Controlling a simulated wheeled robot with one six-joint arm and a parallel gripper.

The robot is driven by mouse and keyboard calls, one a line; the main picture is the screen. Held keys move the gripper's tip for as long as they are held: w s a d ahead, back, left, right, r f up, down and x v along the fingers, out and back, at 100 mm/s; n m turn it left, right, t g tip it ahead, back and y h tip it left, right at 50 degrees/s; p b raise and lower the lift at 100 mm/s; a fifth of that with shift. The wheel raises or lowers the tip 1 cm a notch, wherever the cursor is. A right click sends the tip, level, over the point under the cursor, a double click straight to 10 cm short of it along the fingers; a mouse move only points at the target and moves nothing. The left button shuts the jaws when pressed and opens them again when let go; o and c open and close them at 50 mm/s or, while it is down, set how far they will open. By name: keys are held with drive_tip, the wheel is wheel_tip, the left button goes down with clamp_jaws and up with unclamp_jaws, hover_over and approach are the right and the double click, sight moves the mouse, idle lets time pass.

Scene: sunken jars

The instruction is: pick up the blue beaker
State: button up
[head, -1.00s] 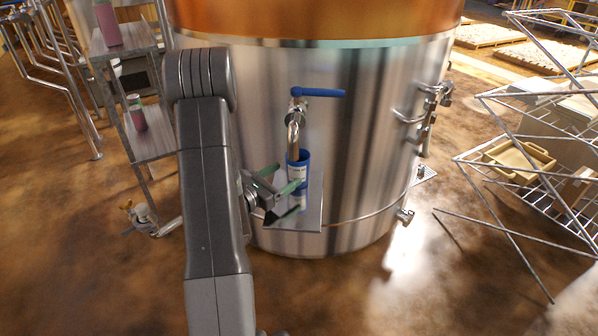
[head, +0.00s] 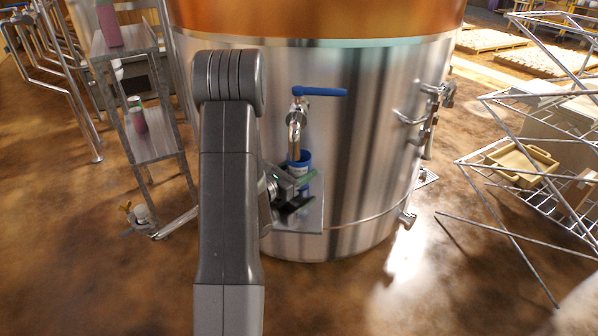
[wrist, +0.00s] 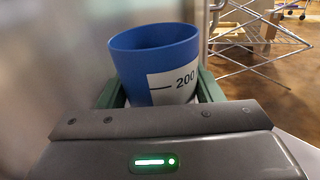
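The blue beaker (head: 299,160) stands upright under the tap's spout on a small metal shelf (head: 312,217) at the front of the steel tank. In the wrist view the beaker (wrist: 150,55) has a white label reading 200, and its rim is open towards me. My gripper (head: 297,193) is at the beaker, with its green fingers spread to either side of it. In the wrist view the gripper (wrist: 160,92) has one finger left and one right of the beaker; I see no clear grip. The beaker's lower part is hidden behind the gripper.
The tap (head: 296,115) with its blue lever (head: 319,91) hangs close above the beaker. The steel tank (head: 350,150) stands right behind. A metal shelf rack (head: 154,146) with pink bottles is at left, a wire rack (head: 500,184) at right.

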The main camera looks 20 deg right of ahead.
drive_tip(key=shift+c, duration=1.1)
drive_tip(key=shift+r, duration=0.1)
drive_tip(key=shift+s+r+p, duration=0.25)
drive_tip(key=shift+r+p, duration=0.3)
wheel_tip(320, 180, up, 6)
drive_tip(key=p, duration=0.2)
drive_tip(key=s+d+p, duration=0.1)
drive_tip(key=s, duration=1.8)
drive_tip(key=shift+s+d+f, duration=0.15)
drive_tip(key=shift+s+d, duration=0.1)
drive_tip(key=shift+o, duration=0.4)
